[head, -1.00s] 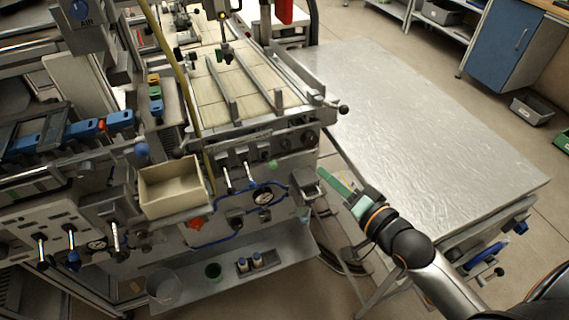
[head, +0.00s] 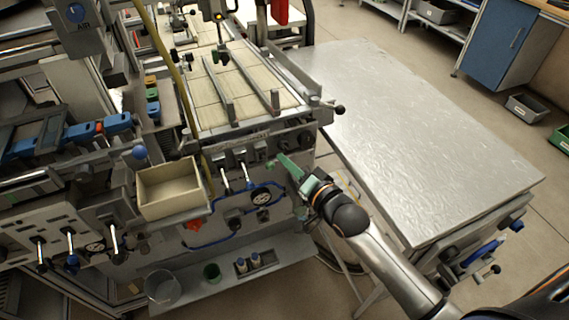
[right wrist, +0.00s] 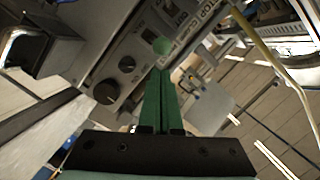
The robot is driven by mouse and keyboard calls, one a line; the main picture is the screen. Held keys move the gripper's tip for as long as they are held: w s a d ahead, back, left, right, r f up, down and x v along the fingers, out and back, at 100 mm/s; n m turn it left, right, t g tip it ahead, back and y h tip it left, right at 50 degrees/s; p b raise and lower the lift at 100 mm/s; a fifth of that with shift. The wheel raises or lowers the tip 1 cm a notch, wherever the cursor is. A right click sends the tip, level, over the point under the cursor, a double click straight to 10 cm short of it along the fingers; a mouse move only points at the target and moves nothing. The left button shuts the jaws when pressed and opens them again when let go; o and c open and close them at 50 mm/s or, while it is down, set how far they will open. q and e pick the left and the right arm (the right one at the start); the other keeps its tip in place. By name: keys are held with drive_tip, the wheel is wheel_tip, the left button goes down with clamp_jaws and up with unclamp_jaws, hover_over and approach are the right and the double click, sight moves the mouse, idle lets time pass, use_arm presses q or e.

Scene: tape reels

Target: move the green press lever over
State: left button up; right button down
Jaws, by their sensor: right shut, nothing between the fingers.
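The green press lever shows as a small green ball knob (head: 270,164) on the front panel of the machine, right of two white-handled levers. My right gripper (head: 283,158) has long green fingers and reaches in from the right, its tips close beside the knob. In the right wrist view the fingers (right wrist: 161,74) are shut with nothing between them, and the green knob (right wrist: 162,46) appears just beyond their tips. I cannot tell whether they touch it. The lever's shaft is not clearly visible. My left gripper is not in view.
A beige bin (head: 168,190) hangs on the machine front at left. Black knobs (right wrist: 106,92) sit on the panel near my fingers. A blue hose (head: 215,240) loops below. A large bare metal table (head: 420,140) stands to the right, and a lower shelf (head: 215,275) holds small containers.

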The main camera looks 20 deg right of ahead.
drive_tip(key=shift+a+f, duration=0.3)
drive_tip(key=shift+a, duration=0.05)
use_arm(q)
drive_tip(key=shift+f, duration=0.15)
use_arm(e)
drive_tip(key=shift+f, duration=0.1)
